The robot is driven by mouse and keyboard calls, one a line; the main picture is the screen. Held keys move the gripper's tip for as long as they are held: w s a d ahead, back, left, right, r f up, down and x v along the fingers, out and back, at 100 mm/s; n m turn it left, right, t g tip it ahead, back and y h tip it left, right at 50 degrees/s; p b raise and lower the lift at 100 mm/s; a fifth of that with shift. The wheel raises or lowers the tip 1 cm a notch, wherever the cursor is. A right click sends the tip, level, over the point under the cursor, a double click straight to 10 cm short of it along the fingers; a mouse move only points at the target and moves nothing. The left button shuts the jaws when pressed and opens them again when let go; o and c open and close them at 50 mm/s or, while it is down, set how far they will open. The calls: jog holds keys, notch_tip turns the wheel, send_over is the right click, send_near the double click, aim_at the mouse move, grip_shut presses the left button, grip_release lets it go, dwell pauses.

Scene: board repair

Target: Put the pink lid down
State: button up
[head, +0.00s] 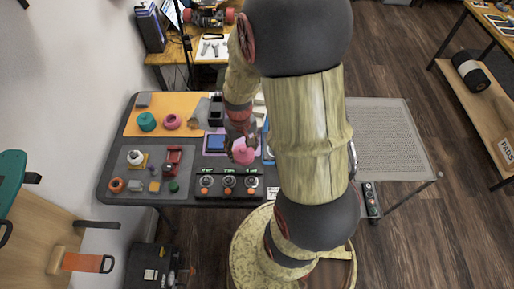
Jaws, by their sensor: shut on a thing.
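The pink lid (243,154) is a small rounded pink piece in the head view, near the middle of the dark table. My gripper (240,136) is shut on it from above, and the fingers partly cover its top. The lid appears just behind the black panel with dials and beside a blue square piece on a purple mat. I cannot tell whether its underside touches the surface.
The dark table (112,171) bears an orange mat (160,105) with a teal ring (146,121) and a pink ring (172,121). A red-framed part (172,160) and several small pieces lie at front left. The dial panel (229,184) stands at the front. My arm hides the table's right part.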

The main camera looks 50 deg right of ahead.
jog(key=shift+s+f, duration=0.15)
jog(key=shift+s, duration=0.2)
jog(key=w+d+f+b, duration=0.2)
jog(key=w+d+f, duration=0.2)
jog(key=w+d+f+b, duration=0.2)
jog(key=w+d+f, duration=0.3)
jog(key=shift+w+d+f, duration=0.2)
jog(key=shift+w+d, duration=0.1)
jog(key=shift+w+d+f, duration=0.1)
jog(key=shift+d+f, duration=0.05)
jog(key=shift+f, duration=0.1)
jog(key=shift+f+b, duration=0.9)
jog(key=shift+f, duration=0.6)
jog(key=shift+f, duration=0.1)
jog(key=o, duration=1)
